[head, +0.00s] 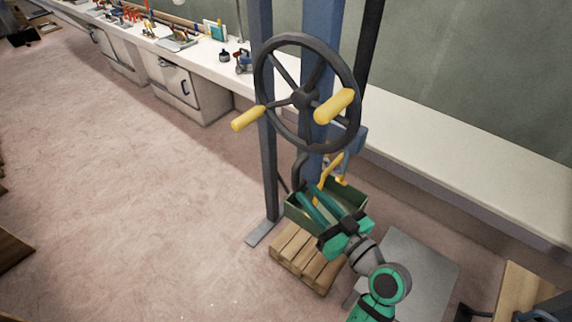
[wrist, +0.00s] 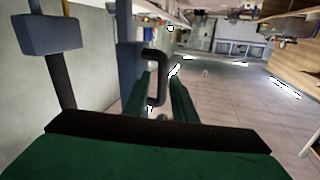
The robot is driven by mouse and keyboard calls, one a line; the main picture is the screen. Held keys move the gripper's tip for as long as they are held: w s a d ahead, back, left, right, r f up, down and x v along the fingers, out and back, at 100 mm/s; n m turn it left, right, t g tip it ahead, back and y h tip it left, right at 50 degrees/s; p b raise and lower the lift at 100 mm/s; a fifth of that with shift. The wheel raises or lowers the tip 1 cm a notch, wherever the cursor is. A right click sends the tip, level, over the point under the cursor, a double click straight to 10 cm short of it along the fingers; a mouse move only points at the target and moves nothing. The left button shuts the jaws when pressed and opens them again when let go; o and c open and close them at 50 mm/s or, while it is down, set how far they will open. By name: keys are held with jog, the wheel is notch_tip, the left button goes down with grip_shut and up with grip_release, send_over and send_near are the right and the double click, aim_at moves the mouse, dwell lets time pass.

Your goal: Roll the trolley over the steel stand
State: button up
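My gripper (head: 317,194) is low in front of the blue column (head: 323,70), its green fingers apart. In the wrist view my gripper (wrist: 161,88) is open, with a dark C-shaped handle (wrist: 163,68) on the column showing between and beyond the fingers. I cannot tell whether they touch it. The same handle (head: 299,168) shows left of the column in the head view. A dark handwheel (head: 305,97) with two yellow grips stands above. A grey plate (head: 420,265) on the floor at lower right may be the steel stand. I cannot clearly identify the trolley.
A green crate (head: 353,194) sits on a wooden pallet (head: 290,258) under my gripper, with a yellow bent part (head: 330,171) above it. A grey post (head: 265,150) stands on the left. A long white bench (head: 460,140) runs behind. Floor on the left is clear.

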jog(key=w+a+r+n+g+y, duration=0.1)
jog(key=w+a+r+n, duration=0.1)
jog(key=w+a, duration=0.5)
jog(key=shift+w+r, duration=0.2)
jog(key=shift+r, duration=0.55)
jog(key=shift+c, duration=0.4)
grip_shut()
